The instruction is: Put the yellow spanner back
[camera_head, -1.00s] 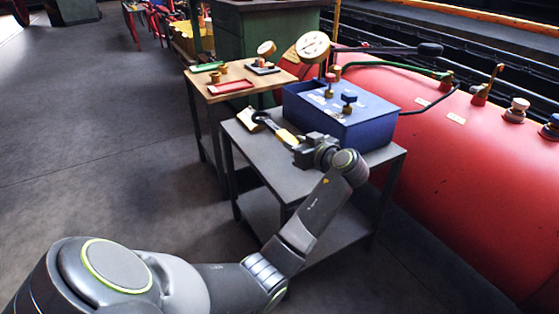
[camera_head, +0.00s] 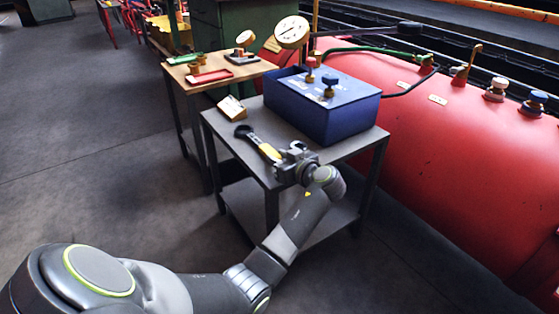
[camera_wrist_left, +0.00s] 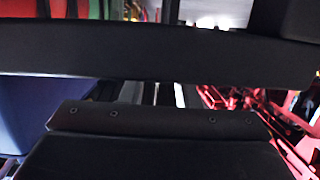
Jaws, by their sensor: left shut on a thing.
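The yellow spanner (camera_head: 268,152), with a yellow grip and a dark ring head, is over the grey table near its front left edge. Its head points back and left. My left gripper (camera_head: 282,161) is shut on its near end. I cannot tell whether the spanner touches the tabletop or hangs just above it. In the left wrist view dark bars fill most of the picture, and I cannot make out the spanner there. My right gripper is not in view.
A blue box (camera_head: 335,115) with two valve knobs on its lid stands on the grey table (camera_head: 222,127). A small wooden block with a pale face (camera_head: 232,108) is at the left corner. A wooden table (camera_head: 190,82) with trays and a red tank (camera_head: 450,150) are close by.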

